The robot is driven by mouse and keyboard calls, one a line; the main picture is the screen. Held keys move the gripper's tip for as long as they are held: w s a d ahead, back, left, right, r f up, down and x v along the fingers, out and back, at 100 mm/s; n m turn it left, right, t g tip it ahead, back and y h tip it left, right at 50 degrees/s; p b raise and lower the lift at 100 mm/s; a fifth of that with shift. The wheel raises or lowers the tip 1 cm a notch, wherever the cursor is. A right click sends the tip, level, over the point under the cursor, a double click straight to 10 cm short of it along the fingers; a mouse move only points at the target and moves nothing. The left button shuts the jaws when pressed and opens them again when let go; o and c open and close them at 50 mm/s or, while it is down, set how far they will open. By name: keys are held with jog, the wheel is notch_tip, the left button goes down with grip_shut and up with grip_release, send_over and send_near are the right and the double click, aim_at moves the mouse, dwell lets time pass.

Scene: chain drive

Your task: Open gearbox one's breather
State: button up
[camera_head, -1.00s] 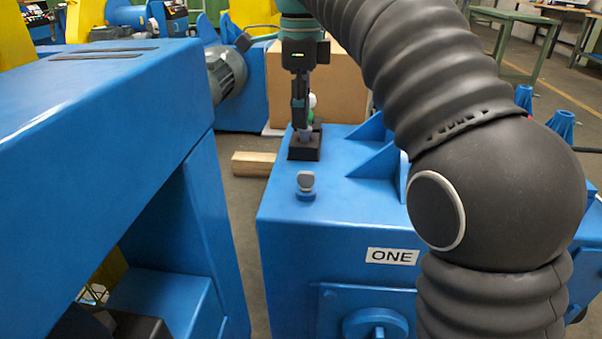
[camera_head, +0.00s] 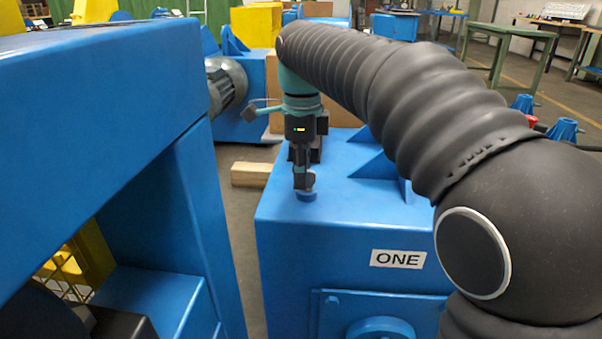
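Gearbox one is the blue housing (camera_head: 285,215) with the white label ONE (camera_head: 398,259) on its front. A small grey-topped fitting on a round blue base (camera_head: 307,197) stands near the left front of its top. It may be the breather, but no label shows. My gripper (camera_head: 304,183) points straight down at this fitting, with its dark fingertips at the grey top. The fingers hide most of the top. I cannot tell whether they are closed on it or only beside it.
A dark block on the housing's top is mostly hidden behind my gripper. Blue ribs (camera_head: 378,166) stand to the right. A large blue machine frame (camera_head: 100,140) fills the left. A wooden block (camera_head: 250,174) lies on the floor between. A blue round cover (camera_head: 380,329) sits low in front.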

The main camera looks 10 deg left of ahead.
grip_shut()
